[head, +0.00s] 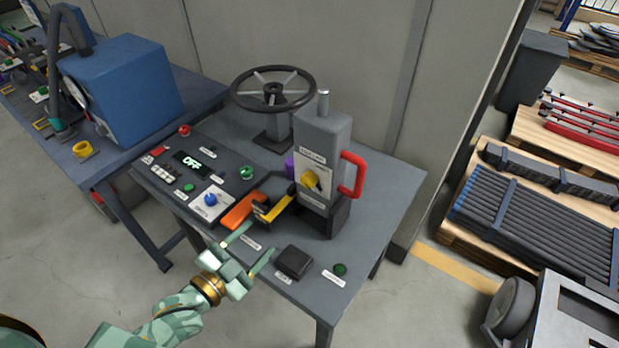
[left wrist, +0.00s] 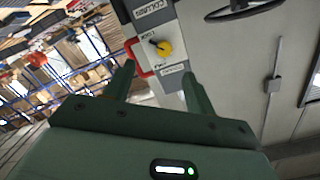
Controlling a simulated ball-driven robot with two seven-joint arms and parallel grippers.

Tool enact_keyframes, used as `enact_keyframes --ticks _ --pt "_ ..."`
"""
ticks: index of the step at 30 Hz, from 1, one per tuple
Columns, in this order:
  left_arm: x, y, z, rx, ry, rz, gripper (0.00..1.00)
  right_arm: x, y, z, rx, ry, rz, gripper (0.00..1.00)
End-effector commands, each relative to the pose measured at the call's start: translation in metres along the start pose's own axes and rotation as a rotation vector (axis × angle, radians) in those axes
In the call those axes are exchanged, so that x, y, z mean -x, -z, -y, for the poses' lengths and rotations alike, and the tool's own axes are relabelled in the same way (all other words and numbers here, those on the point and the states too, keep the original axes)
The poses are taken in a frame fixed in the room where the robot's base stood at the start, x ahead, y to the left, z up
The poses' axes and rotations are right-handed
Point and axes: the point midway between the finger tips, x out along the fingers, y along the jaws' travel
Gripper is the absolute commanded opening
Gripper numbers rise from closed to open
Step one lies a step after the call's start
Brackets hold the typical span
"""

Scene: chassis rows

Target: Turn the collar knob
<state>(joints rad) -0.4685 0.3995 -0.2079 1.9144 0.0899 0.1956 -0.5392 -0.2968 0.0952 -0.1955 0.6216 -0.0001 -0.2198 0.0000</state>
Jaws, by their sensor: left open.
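A yellow knob (head: 310,179) sits on a pale plate on the front of an upright grey housing (head: 322,130). In the left wrist view the yellow knob (left wrist: 164,49) shows ahead, just beyond my fingertips. A label above it in the head view seems to match the collar knob, but it is too small to read surely. My left gripper (head: 258,244) is open and empty over the front edge of the table, apart from the knob and lower in the picture. Its two fingers also show in the left wrist view (left wrist: 158,72). My right gripper is not in view.
A red handle (head: 352,174) stands out from the housing's right side. Orange and yellow bars (head: 243,210) lie left of its foot. A control panel with a blue knob (head: 210,199) and OFF display (head: 194,162) lies left. A handwheel (head: 273,90) stands behind. A black block (head: 294,262) is at front.

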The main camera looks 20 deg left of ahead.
Motion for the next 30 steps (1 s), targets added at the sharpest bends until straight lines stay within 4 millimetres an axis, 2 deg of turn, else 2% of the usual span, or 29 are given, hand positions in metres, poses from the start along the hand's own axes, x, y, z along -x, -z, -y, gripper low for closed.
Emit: enact_keyframes --ticks 1,2,5,8,12,21,25,30 --pt "-0.002 0.016 0.006 -0.024 0.023 -0.047 0.55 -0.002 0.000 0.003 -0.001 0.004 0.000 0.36" --pt "-0.003 0.020 0.008 -0.043 0.033 -0.062 0.55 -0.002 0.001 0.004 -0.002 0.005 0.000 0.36" --pt "-0.007 0.020 0.009 -0.080 0.041 -0.068 0.55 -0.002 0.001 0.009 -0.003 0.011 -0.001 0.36" --pt "-0.019 0.020 0.010 -0.084 0.042 -0.066 0.55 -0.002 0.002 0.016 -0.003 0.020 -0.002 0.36" --pt "-0.051 0.023 0.011 -0.083 0.043 -0.068 0.55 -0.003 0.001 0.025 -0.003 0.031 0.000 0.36" --pt "-0.126 0.026 0.013 -0.081 0.041 -0.065 0.55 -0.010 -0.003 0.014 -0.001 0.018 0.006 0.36" --pt "-0.148 0.027 0.013 -0.081 0.039 -0.063 0.55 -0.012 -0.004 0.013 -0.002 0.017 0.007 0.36" --pt "-0.163 0.029 0.014 -0.082 0.039 -0.063 0.55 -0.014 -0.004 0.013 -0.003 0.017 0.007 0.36"
